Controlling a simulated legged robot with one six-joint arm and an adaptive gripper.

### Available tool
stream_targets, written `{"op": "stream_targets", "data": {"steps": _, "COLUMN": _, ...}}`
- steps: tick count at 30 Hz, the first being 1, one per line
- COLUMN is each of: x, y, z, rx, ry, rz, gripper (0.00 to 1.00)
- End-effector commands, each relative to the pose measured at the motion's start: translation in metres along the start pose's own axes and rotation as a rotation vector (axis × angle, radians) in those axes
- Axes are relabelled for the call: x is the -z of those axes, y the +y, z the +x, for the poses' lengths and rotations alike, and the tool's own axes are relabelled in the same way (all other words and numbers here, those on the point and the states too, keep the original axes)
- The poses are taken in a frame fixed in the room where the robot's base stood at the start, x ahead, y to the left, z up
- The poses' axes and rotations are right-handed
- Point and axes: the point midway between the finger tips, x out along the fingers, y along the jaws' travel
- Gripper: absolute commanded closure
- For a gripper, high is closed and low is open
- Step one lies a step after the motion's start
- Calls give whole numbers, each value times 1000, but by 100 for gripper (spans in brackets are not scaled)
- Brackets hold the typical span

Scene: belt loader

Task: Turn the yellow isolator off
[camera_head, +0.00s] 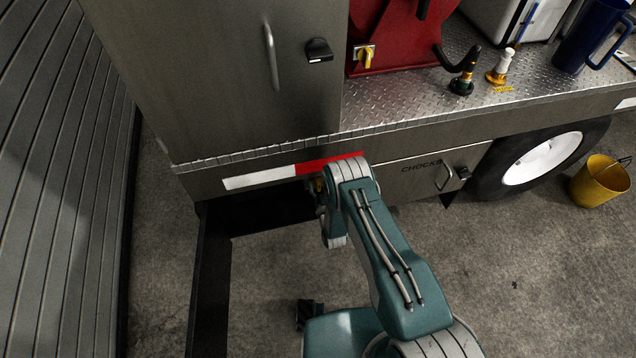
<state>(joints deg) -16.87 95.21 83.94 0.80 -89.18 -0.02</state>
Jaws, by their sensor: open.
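The yellow isolator (366,56) is a small yellow rotary knob on a pale plate, low on the front of a red housing (400,35). The knob looks roughly upright. My gripper (320,188) is a small dark shape at the end of my teal and grey arm, below the striped edge of the deck. It is mostly hidden by my wrist and is well below and left of the isolator, not touching it. It is open, and I see nothing held in it.
A grey cabinet (220,80) with a handle and black latch stands left of the housing. On the metal deck (400,105) are a black-handled lever (463,72), a white-topped valve (502,65) and a blue jug (592,35). A yellow bucket (600,180) stands by the wheel.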

Motion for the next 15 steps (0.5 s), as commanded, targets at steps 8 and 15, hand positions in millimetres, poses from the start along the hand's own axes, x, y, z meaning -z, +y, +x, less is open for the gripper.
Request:
{"op": "stream_targets", "data": {"steps": 8, "x": 0, "y": 1, "z": 8, "rx": 0, "ry": 0, "rz": 1, "gripper": 44}}
{"op": "stream_targets", "data": {"steps": 15, "x": 0, "y": 0, "z": 8, "rx": 0, "ry": 0, "rz": 0, "gripper": 100}}
